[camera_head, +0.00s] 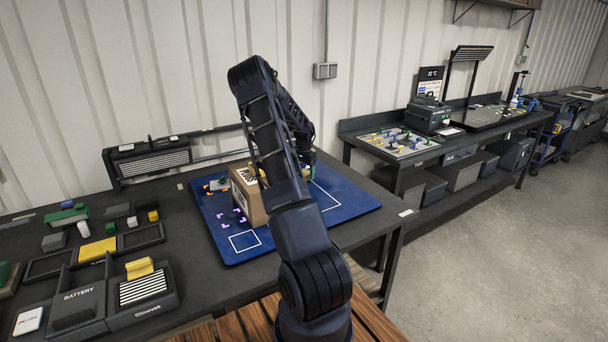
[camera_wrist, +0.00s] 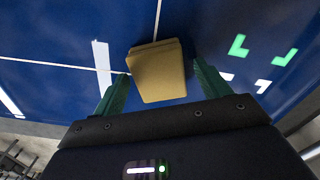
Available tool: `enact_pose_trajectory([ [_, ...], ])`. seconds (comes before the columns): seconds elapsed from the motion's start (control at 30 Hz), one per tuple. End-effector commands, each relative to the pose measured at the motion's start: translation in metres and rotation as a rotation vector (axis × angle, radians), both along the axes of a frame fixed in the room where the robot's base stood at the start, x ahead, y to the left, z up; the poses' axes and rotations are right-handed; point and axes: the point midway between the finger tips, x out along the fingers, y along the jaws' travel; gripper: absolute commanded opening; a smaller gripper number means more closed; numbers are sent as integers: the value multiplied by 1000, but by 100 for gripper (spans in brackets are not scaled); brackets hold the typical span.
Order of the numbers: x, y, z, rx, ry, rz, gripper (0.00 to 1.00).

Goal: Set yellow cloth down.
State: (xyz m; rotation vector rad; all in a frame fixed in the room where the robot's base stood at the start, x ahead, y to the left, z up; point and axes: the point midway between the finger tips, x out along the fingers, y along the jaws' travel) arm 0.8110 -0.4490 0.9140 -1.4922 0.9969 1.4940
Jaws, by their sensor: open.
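A yellow, block-like folded piece, which looks like the yellow cloth (camera_wrist: 158,72), lies on the blue mat (camera_wrist: 50,35) in the wrist view. My gripper (camera_wrist: 160,74) is open, with one green finger on each side of the cloth. A gap shows at the right finger; at the left finger the gap is narrow, and contact is unclear. In the head view my gripper (camera_head: 311,163) is over the right part of the blue mat (camera_head: 345,195), partly behind my arm.
A cardboard box (camera_head: 249,201) stands on the mat, left of my arm. Another yellow folded piece (camera_head: 139,268) sits on a slatted holder at the left, near a flat yellow piece (camera_head: 97,249) and several blocks. The mat's right part looks clear.

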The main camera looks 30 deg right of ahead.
Motion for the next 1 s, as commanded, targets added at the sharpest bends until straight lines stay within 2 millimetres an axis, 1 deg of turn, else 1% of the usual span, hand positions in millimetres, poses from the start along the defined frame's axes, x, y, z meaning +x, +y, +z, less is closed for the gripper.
enact_pose_trajectory([
  [0.17,1,0,31,-1,-4,0,75],
  [0.3,0,0,59,-2,-4,1,75],
  [0.43,0,-1,82,-1,-3,0,75],
  [0.6,0,0,103,-1,-1,0,75],
  [0.77,0,0,114,0,-2,0,75],
  [0.87,-4,6,122,8,-11,10,75],
  [0.97,-12,21,139,24,-28,38,75],
  [1.0,-17,29,147,33,-37,54,75],
])
